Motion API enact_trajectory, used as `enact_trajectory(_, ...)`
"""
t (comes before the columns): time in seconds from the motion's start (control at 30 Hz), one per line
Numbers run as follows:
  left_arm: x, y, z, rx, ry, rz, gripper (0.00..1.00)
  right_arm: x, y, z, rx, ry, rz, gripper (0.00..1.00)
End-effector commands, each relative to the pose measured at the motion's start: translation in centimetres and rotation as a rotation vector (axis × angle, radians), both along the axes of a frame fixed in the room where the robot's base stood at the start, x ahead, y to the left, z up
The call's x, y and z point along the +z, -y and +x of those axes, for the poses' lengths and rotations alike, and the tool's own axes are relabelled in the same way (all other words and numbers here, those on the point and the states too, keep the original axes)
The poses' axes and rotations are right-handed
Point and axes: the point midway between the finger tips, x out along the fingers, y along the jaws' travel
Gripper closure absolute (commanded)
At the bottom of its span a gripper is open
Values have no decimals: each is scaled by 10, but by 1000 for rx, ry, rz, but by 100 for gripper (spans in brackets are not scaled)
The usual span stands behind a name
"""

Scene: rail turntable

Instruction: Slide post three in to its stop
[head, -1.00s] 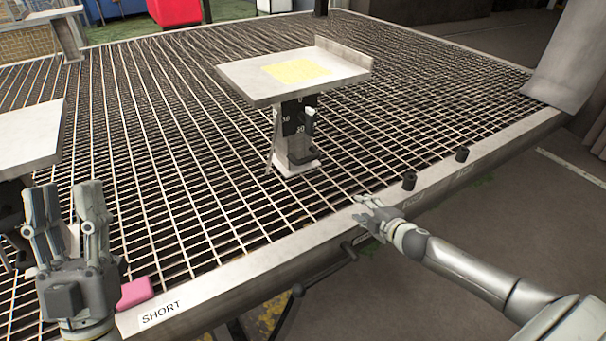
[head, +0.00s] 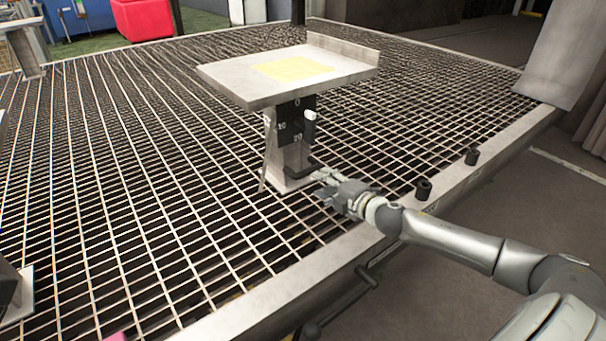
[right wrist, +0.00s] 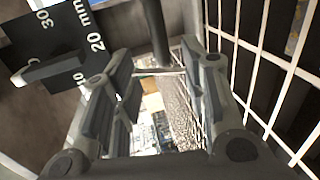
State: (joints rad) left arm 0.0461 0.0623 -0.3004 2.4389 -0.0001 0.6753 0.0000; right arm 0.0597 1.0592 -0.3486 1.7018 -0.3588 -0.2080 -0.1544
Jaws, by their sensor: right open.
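The post (head: 287,140) stands on the grating and carries a pale tray-like top (head: 225,80) with a yellow patch. On its side is a black scale plate (head: 290,122) with a small pale-ended lever (head: 310,118); in the right wrist view the plate (right wrist: 70,25) reads 20 mm and 30. A black handle (head: 300,171) sits low on the post. My right gripper (head: 322,184) is open beside this handle, at its right. In the right wrist view a dark bar (right wrist: 156,35) lies ahead, between the open fingers (right wrist: 165,75). Contact cannot be told. My left gripper is out of view.
A dark foot of another stand (head: 12,285) shows at the left. Open grating surrounds the post.

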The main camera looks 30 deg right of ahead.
Motion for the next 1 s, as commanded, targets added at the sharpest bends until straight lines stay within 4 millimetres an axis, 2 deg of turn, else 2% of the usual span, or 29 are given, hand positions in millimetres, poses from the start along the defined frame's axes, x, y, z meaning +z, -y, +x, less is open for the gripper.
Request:
enact_trajectory(0.73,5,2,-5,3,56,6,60,-16,-5,72,-2,2,0,59)
enact_trajectory(1.0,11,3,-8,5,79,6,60,-19,-6,89,-2,1,-1,59)
